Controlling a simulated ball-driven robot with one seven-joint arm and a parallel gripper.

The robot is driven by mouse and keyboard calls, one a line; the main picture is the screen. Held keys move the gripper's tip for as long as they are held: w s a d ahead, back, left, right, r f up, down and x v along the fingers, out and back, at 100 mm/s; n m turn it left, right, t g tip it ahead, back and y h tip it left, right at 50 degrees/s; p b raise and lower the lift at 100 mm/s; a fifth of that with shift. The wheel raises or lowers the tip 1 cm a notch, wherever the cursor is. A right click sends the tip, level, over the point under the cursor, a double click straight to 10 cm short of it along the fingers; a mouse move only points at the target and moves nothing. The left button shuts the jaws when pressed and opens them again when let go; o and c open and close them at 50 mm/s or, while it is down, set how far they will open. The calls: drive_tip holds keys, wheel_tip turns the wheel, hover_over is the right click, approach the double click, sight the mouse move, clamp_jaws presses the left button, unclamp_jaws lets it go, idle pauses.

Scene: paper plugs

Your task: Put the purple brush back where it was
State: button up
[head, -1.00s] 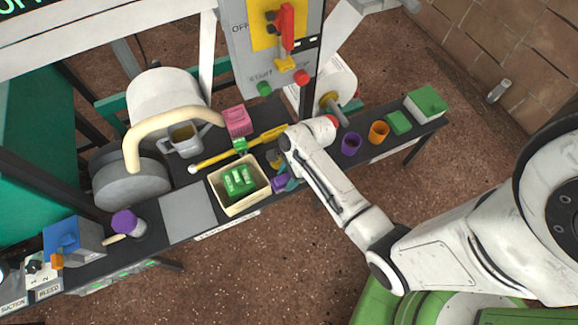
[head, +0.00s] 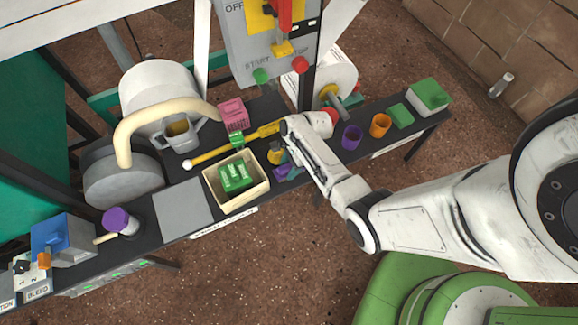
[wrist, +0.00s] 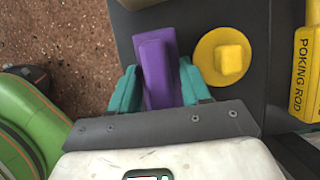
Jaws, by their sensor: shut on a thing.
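The purple brush (wrist: 158,70) is between the teal fingertips of my gripper (wrist: 158,90) in the wrist view. The fingers are shut on it from both sides, over the dark bench edge. In the head view the brush (head: 283,174) shows as a small purple shape just right of the cream tray, with my gripper (head: 291,172) at it. My arm hides part of it there. I cannot tell whether the brush touches the bench.
A round yellow piece with a knob (wrist: 223,60) sits close right of the gripper, by the yellow poking rod holder (wrist: 306,75). The cream tray (head: 257,188) holds green blocks. A purple cup (head: 351,138) and orange cup (head: 380,126) stand right of my arm.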

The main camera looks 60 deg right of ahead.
drive_tip(key=shift+f, duration=0.1)
drive_tip(key=o, duration=0.7)
drive_tip(key=shift+c, duration=0.2)
drive_tip(key=p+v, duration=0.3)
drive_tip(key=v, duration=0.9)
drive_tip(key=shift+w+a, duration=0.1)
drive_tip(key=s+a+r+n+h, duration=0.2)
drive_tip(key=s+a+r+n, duration=0.3)
drive_tip(key=n, duration=0.7)
drive_tip(key=s+a+r+n+g+h, duration=0.1)
drive_tip(key=s+a+r+n+h, duration=0.1)
drive_tip(key=s+a+r+n, duration=0.4)
drive_tip(key=a+r+n, duration=0.1)
drive_tip(key=a+n, duration=0.3)
drive_tip(key=n, duration=0.2)
drive_tip(key=shift+s+r+g, duration=0.2)
drive_tip(key=shift+r+g, duration=0.1)
